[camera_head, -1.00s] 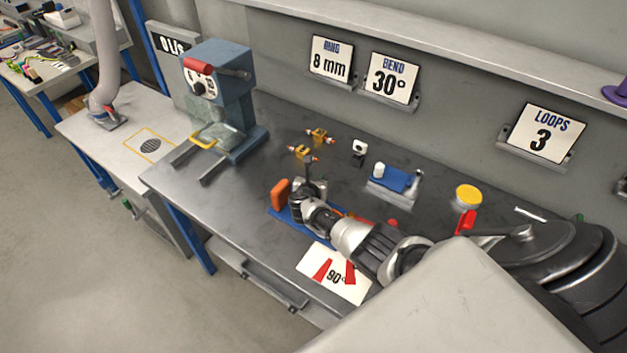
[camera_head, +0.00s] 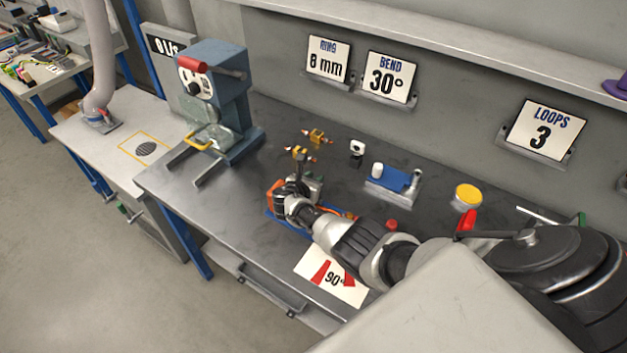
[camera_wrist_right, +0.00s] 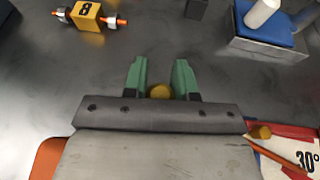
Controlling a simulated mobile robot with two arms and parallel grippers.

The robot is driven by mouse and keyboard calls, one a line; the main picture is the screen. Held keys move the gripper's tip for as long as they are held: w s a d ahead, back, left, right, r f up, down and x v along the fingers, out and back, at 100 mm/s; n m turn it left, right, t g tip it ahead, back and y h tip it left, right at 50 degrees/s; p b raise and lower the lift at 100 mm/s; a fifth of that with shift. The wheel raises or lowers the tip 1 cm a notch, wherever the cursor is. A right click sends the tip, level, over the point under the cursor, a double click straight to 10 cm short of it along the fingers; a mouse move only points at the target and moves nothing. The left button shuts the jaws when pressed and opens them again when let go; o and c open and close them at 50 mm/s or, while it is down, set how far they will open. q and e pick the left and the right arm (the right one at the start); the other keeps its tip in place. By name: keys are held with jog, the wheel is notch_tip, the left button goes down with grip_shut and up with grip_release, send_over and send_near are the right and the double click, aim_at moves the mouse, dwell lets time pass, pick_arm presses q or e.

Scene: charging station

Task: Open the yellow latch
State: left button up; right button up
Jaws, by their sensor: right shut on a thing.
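My right gripper (camera_head: 300,178) is over the bench's front part, at the small fixture with the blue base (camera_head: 272,212) and orange block (camera_head: 272,190). In the right wrist view, its two green fingers (camera_wrist_right: 160,80) are closed on a small round yellow piece (camera_wrist_right: 160,91). I cannot tell whether this piece is the yellow latch; most of it is hidden. A yellow U-shaped bar (camera_head: 200,142) sits low on the blue-grey machine (camera_head: 213,95) at the left, away from the gripper. My left gripper is not in view.
Two yellow blocks with orange ends, one here (camera_head: 317,137), lie just behind the gripper. A blue-topped holder (camera_head: 395,180) and a round yellow-topped item (camera_head: 467,193) stand to the right. A white 90° card (camera_head: 330,275) lies at the bench's front edge.

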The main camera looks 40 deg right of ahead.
jog(key=o, duration=0.9)
jog(key=shift+o, duration=0.2)
jog(key=shift+s+a+r+p, duration=0.2)
jog(key=shift+a+r+p, duration=0.1)
jog(key=shift+a+p, duration=0.15)
jog(key=p+v, duration=0.2)
jog(key=v, duration=0.7)
jog(key=shift+s+a, duration=0.25)
jog(key=shift+a, duration=0.05)
jog(key=shift+f, duration=0.1)
